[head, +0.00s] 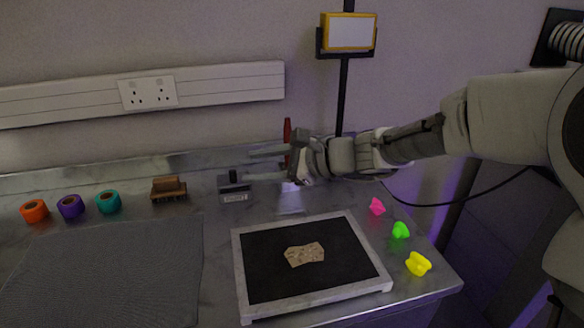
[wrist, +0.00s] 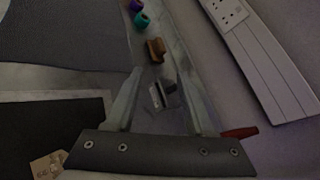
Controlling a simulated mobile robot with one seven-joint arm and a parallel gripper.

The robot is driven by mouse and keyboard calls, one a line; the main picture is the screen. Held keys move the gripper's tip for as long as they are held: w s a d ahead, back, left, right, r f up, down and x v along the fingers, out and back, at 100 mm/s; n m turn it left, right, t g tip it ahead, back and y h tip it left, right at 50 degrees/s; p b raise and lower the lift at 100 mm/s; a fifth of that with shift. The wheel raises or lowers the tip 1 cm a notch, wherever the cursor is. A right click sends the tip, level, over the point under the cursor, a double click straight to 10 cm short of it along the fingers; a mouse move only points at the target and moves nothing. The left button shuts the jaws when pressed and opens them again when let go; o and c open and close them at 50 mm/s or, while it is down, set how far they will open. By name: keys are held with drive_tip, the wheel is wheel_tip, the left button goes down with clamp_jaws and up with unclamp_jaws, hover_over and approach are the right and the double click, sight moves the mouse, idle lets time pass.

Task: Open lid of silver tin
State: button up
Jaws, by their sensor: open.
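A small grey metal box with a pale label (head: 234,190) stands near the back of the bench; it is the only thing I see that could be the silver tin. It also shows in the wrist view (wrist: 163,95), between and beyond the fingers. A small dark upright part sits on its top; I cannot make out a lid edge. My gripper (head: 250,166) is open and empty, its fingers pointing left, above and just right of the box. In the wrist view my gripper (wrist: 160,70) has its two fingers spread wide. I see no contact with the box.
A brown brush-like block (head: 169,189) is left of the box, with teal (head: 108,201), purple (head: 70,206) and orange (head: 34,210) rolls beyond. A red upright handle (head: 287,138) stands behind my gripper. A framed black board (head: 240,265) and grey mat (head: 100,270) lie in front.

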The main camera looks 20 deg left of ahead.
drive_tip(key=s+d+r+n+h+p, duration=0.2)
drive_tip(key=s+d+n+h+p, duration=0.1)
drive_tip(key=d, duration=0.5)
drive_tip(key=shift+s+d+r+n+h, duration=0.25)
drive_tip(key=shift+s+r+n+h, duration=0.25)
drive_tip(key=shift+s+n, duration=0.95)
drive_tip(key=shift+s+f+m, duration=0.1)
drive_tip(key=shift+s+m, duration=0.15)
drive_tip(key=shift+m, duration=0.1)
